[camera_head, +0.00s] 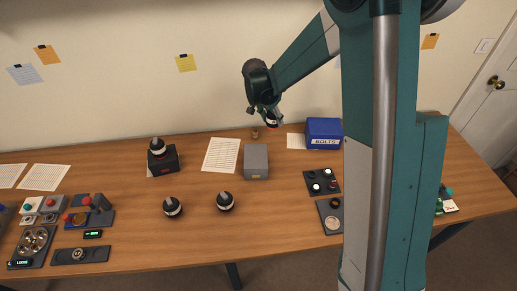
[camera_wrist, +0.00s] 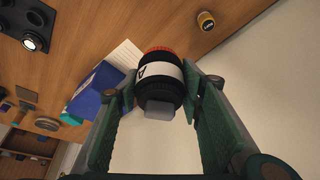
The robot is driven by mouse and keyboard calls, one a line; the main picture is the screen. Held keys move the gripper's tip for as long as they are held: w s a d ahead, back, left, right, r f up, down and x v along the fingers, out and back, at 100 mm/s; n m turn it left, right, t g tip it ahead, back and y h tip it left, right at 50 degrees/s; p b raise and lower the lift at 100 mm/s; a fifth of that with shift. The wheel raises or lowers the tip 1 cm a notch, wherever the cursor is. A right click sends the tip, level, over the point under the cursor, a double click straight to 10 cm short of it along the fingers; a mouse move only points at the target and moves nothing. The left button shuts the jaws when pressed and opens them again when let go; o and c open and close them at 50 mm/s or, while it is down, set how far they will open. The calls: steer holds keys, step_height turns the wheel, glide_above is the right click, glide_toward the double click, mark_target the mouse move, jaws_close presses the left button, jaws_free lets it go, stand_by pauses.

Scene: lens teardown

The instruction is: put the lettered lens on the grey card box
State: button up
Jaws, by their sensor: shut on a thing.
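My gripper (camera_head: 269,116) is raised at the back of the table, near the wall and above the table top. It is shut on a black lens (camera_head: 272,123) with a white band and a red end. In the wrist view the lens (camera_wrist: 162,80) sits between the two green fingers, and a dark letter-like mark shows on its white band. The grey card box (camera_head: 256,161) stands on the table in the middle, in front of and a little left of my gripper. Its top is bare.
A similar lens (camera_head: 158,146) stands on a black box (camera_head: 163,162); two more lenses (camera_head: 173,207) (camera_head: 225,201) stand in front. A blue bolts box (camera_head: 324,133) is right of my gripper. A small brass-coloured item (camera_head: 255,133) stands behind the grey box. White paper (camera_head: 221,155) lies left of it.

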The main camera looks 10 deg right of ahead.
step_height(320, 180, up, 7)
steer(key=p, duration=0.5)
glide_above(259, 153)
steer(key=a, duration=0.1)
steer(key=shift+s+a+p, duration=0.3)
steer(key=shift+s, duration=0.3)
steer(key=shift+f, duration=0.15)
steer(key=shift+f, duration=2.85)
steer(key=shift+f, duration=2.1)
steer(key=shift+f+b, duration=0.35)
steer(key=shift+b, duration=0.3)
